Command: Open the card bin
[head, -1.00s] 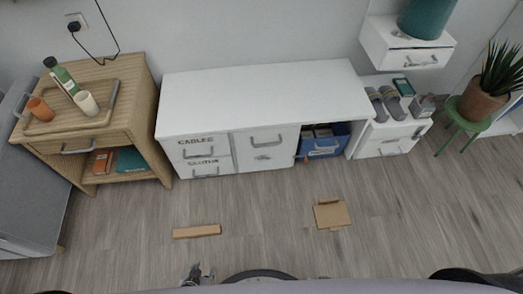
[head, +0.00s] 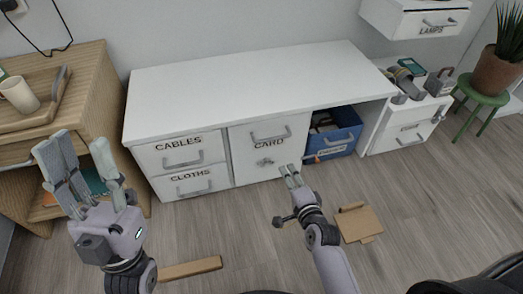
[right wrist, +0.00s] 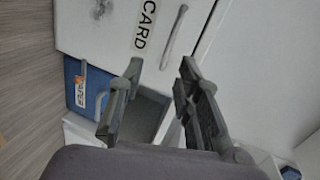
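My left gripper (head: 80,146) is open and empty, raised in front of the wooden cabinet.
The white desk (head: 240,85) has a bare top. Left of the card bin are the CABLES drawer (head: 150,160) and CLOTHS drawer (head: 215,182); right is an open blue bin (head: 345,137). Flat cardboard (head: 360,225) and a brown strip (head: 190,268) lie on the floor.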

